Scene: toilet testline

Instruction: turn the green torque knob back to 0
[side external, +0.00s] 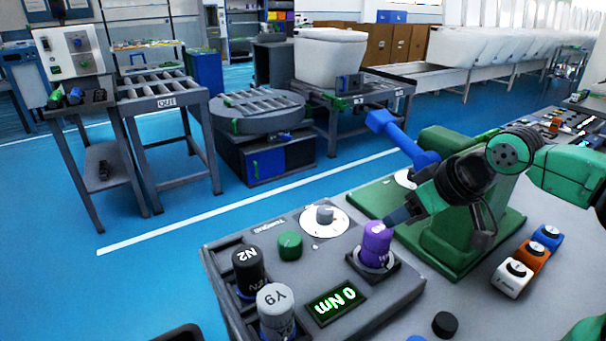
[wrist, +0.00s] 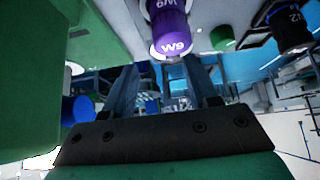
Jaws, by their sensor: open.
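The green knob (side external: 289,245) sits on the top of the grey test box (side external: 330,254), left of a small grey knob on a white dial (side external: 324,217). A green round piece that looks like this knob also shows in the wrist view (wrist: 222,38). The box's display (side external: 336,303) reads 0 Nm. My gripper (side external: 399,215) is right beside the purple bottle (side external: 377,241), apart from the green knob. In the wrist view my gripper (wrist: 164,78) is open, with the purple bottle ahead of its fingertips. Whether a finger touches the bottle I cannot tell.
A black bottle (side external: 248,268) and a grey bottle (side external: 276,306) stand in slots at the box's left side. White, orange and blue blocks (side external: 531,258) lie on the right of the table. A black cap (side external: 445,324) lies near the front. A green fixture (side external: 440,235) stands behind.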

